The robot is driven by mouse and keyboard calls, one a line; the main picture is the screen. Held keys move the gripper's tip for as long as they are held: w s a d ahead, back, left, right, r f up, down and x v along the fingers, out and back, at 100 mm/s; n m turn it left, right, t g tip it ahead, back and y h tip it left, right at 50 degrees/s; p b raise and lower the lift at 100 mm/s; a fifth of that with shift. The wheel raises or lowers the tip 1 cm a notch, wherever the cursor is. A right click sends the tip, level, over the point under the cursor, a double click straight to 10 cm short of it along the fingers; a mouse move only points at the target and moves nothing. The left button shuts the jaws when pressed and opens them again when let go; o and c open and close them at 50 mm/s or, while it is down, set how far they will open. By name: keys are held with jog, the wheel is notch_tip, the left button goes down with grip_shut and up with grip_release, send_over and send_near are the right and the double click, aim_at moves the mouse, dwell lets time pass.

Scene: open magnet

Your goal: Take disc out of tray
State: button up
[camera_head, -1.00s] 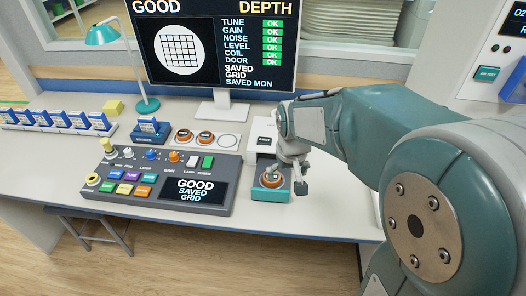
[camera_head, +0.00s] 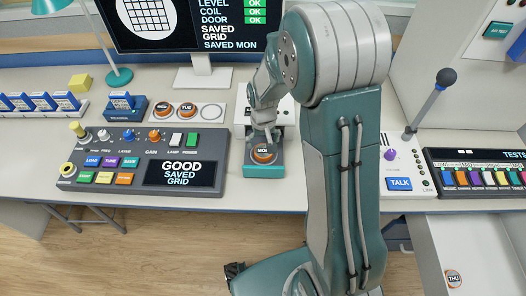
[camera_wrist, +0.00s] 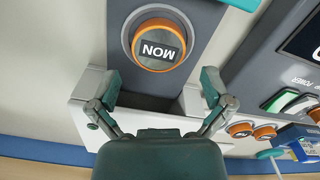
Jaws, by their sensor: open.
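The orange-rimmed disc marked MON (camera_head: 263,153) lies in the small pulled-out tray (camera_head: 264,172), which has a teal front. In the wrist view the disc (camera_wrist: 158,48) sits in a round recess of the grey tray (camera_wrist: 199,35). My gripper (camera_head: 266,134) is at the back side of the disc in the head view, partly hidden by my wrist. In the wrist view my gripper (camera_wrist: 161,84) is open, with its fingers spread wide and nothing between the tips. The disc lies just beyond the fingertips.
A white box (camera_head: 246,110) stands behind the tray. A control console (camera_head: 142,184) is close on its left. Discs marked MON (camera_head: 162,109) and TUE (camera_head: 187,108) lie on a white holder with an empty round place. A drawer with a THU disc (camera_head: 453,279) is open at lower right.

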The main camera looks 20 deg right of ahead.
aim_at(263, 150)
jog(key=f, duration=0.5)
jog(key=shift+w, duration=0.25)
jog(key=c, duration=1.1)
jog(key=shift+o, duration=0.2)
